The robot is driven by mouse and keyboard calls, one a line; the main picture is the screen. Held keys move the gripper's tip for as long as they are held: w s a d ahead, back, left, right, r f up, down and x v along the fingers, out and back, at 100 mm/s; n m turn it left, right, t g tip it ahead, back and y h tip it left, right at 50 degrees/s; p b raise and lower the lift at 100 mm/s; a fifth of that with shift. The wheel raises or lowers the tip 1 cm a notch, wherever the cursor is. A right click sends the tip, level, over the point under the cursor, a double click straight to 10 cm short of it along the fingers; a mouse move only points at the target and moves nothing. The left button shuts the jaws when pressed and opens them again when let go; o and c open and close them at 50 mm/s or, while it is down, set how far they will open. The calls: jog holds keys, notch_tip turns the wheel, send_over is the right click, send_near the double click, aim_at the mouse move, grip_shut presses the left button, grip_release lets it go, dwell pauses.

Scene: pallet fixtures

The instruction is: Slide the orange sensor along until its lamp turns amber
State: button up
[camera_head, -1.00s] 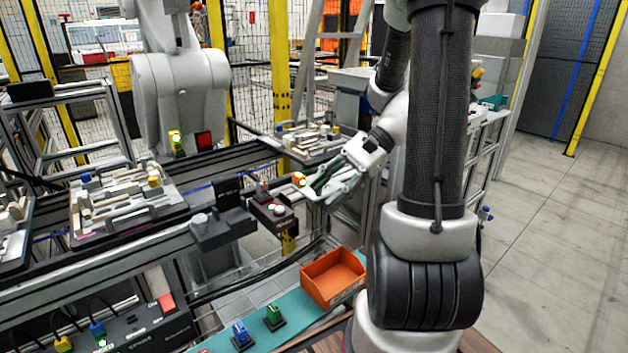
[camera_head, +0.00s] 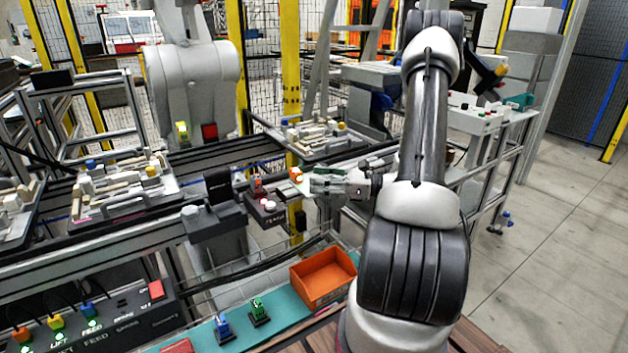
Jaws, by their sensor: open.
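A small orange block that looks like the orange sensor (camera_head: 296,174) sits at the near edge of the conveyor rail, in the middle of the view. A small bright spot shows on it, but its colour is too small to tell. My gripper (camera_head: 313,184) comes in from the right, level and pointing left. It is open, with its fingertips just right of the orange block. I cannot tell whether they touch it, and nothing shows between the fingers.
Loaded pallets (camera_head: 125,207) sit along the conveyor. An orange bin (camera_head: 322,279), a green piece (camera_head: 258,308) and a blue piece (camera_head: 222,325) are on the teal bench. A control box (camera_head: 120,325) stands front left.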

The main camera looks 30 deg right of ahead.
jog(key=shift+x, duration=1)
grip_shut()
